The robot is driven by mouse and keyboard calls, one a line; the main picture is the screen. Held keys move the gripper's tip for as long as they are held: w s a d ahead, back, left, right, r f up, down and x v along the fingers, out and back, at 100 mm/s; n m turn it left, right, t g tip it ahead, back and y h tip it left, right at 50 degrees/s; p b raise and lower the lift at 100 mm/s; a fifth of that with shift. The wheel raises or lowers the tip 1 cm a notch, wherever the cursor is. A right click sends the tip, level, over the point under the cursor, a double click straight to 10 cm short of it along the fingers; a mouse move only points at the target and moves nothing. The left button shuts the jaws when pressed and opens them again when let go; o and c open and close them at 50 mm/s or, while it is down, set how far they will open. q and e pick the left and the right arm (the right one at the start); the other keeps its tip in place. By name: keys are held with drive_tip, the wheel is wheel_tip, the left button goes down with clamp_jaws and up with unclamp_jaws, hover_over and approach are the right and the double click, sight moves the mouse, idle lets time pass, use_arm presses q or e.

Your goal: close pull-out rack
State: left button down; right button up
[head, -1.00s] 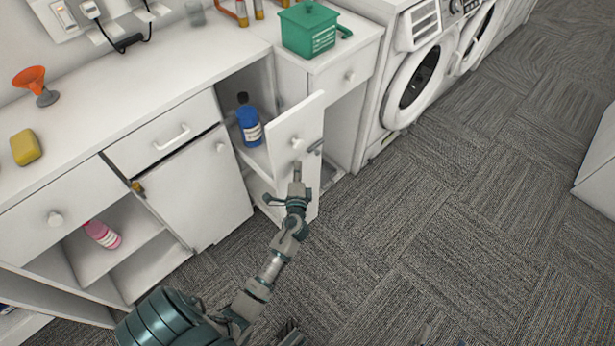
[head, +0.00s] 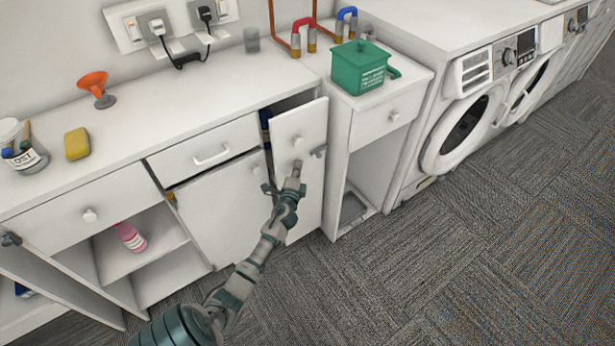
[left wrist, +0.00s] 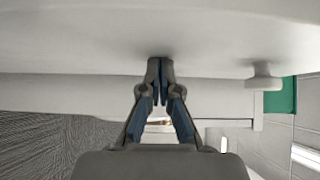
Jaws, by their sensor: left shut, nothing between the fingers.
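The pull-out rack has a tall white front panel (head: 310,124) with a round knob (head: 298,141). It stands slightly out from the counter, with a narrow gap at its left side. A sliver of the blue bottle (head: 265,119) shows in that gap; the rest is hidden. My left gripper (head: 296,168) is shut and empty, its tips at the panel just below the knob. In the left wrist view the closed fingertips (left wrist: 160,62) meet the white panel (left wrist: 90,35), seemingly touching it, with the knob (left wrist: 263,78) to the right. My right gripper is out of view.
An open cabinet cubby (head: 360,185) lies right of the rack, then a washing machine (head: 465,130). The carpet (head: 430,260) to the right is clear.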

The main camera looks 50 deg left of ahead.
sight(293, 164)
use_arm(q)
drive_tip(key=shift+w+a, duration=0.1)
drive_tip(key=shift+a, duration=1.6)
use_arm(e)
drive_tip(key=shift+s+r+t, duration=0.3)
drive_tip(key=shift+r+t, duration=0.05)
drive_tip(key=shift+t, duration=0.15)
use_arm(q)
drive_tip(key=shift+f, duration=0.1)
